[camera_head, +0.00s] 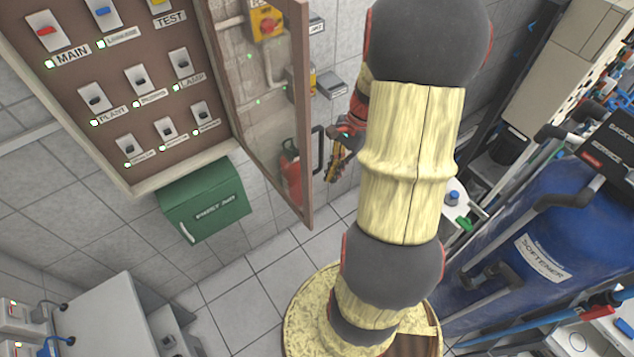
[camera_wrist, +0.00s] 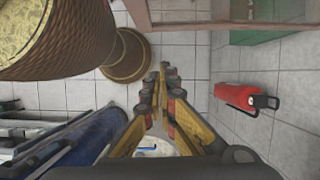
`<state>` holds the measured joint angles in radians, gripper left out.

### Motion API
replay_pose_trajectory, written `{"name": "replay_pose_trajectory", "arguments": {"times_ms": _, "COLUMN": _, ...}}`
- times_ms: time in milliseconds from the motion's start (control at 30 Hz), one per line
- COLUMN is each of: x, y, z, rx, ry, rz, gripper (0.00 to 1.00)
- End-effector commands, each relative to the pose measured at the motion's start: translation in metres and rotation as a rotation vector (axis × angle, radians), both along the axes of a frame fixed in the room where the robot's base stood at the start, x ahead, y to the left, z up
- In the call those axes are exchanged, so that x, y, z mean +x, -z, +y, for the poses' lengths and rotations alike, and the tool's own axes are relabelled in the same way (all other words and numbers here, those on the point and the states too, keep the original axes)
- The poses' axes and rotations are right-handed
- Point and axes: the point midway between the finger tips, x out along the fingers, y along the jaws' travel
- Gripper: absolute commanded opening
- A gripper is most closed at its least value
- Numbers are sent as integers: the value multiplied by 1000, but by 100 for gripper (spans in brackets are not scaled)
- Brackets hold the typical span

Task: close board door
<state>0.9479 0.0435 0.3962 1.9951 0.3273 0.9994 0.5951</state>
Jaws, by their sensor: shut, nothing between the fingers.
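The board door (camera_head: 308,110) is a brown-framed, see-through panel that stands open, swung out from the right side of the brown switch board (camera_head: 70,80). A dark handle (camera_head: 318,152) sticks out from the door's right face. My gripper (camera_head: 334,172) is shut and empty, just right of the door and close to the handle; I cannot tell whether they touch. My arm hides part of the gripper. In the wrist view the yellow-and-black fingers (camera_wrist: 163,72) point together over the tiled floor, and a brown frame edge (camera_wrist: 225,22) crosses the top.
A green first aid box (camera_head: 205,205) hangs below the board. A red fire extinguisher (camera_head: 291,175) shows through the door, and in the wrist view (camera_wrist: 243,97). A blue softener tank (camera_head: 540,240) stands at the right. A grey cabinet (camera_head: 110,315) stands lower left.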

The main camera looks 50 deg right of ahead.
Motion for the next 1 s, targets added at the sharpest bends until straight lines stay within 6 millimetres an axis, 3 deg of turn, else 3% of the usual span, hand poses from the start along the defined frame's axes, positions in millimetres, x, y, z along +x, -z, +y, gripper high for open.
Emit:
{"name": "replay_pose_trajectory", "arguments": {"times_ms": 500, "x": 5, "y": 88, "z": 36, "rx": 4, "ry": -2, "rz": 4, "gripper": 0}}
{"name": "replay_pose_trajectory", "arguments": {"times_ms": 700, "x": 12, "y": 83, "z": 63, "rx": -1, "ry": -4, "rz": 1, "gripper": 0}}
{"name": "replay_pose_trajectory", "arguments": {"times_ms": 1000, "x": 13, "y": 84, "z": 73, "rx": 0, "ry": -2, "rz": 1, "gripper": 0}}
